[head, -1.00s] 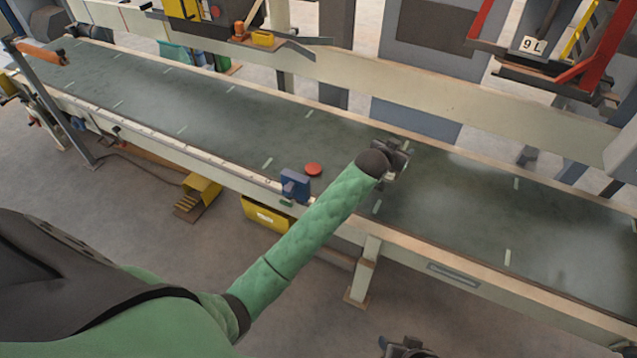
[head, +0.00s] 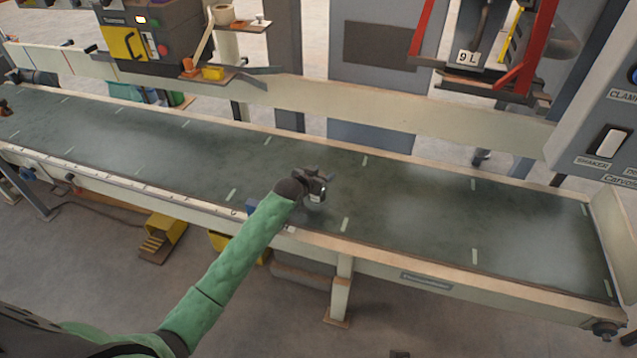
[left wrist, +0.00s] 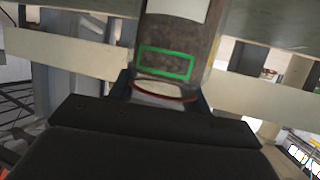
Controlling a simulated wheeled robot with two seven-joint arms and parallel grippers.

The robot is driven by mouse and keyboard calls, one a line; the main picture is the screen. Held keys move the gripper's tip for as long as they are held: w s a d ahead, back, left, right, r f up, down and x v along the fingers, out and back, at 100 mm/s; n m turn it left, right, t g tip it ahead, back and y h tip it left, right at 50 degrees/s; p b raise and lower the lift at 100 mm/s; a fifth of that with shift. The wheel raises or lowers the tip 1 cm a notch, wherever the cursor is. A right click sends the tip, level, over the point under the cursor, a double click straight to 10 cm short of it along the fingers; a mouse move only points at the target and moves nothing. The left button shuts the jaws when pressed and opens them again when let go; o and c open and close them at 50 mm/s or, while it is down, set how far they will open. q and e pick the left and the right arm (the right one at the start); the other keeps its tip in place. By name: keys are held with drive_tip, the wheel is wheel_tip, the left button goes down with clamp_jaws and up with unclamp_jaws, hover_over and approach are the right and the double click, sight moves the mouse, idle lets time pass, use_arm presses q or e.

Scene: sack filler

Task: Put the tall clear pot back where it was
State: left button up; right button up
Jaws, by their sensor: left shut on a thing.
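My left gripper (head: 318,190) is over the dark green belt, in the middle of the head view. It is shut on the tall clear pot (head: 317,198), of which only a small pale part shows there. In the left wrist view the pot (left wrist: 170,42) stands out between the jaws, with brownish colour, a green-outlined rectangle and a red ring near the fingers. I cannot tell whether its base touches the belt. A dark sliver at the bottom edge of the head view may be my right gripper (head: 400,354).
The belt (head: 420,215) is bare to the right, with pale marks. A blue block (head: 254,207) on the near rail is partly behind my left arm. A control box (head: 615,120) stands at the right. A red-framed unit marked 9 L (head: 468,57) hangs beyond the belt.

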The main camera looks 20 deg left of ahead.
use_arm(q)
drive_tip(key=shift+a+f, duration=0.35)
drive_tip(key=shift+a, duration=0.1)
drive_tip(key=shift+f+p, duration=0.3)
drive_tip(key=shift+f, duration=1.7)
drive_tip(key=shift+c, duration=0.2)
use_arm(e)
drive_tip(key=shift+s+d+r, duration=0.15)
drive_tip(key=shift+d+r, duration=0.3)
drive_tip(key=shift+d, duration=0.05)
use_arm(q)
drive_tip(key=o, duration=1)
drive_tip(key=shift+f, duration=0.1)
use_arm(e)
drive_tip(key=shift+a+f, duration=0.1)
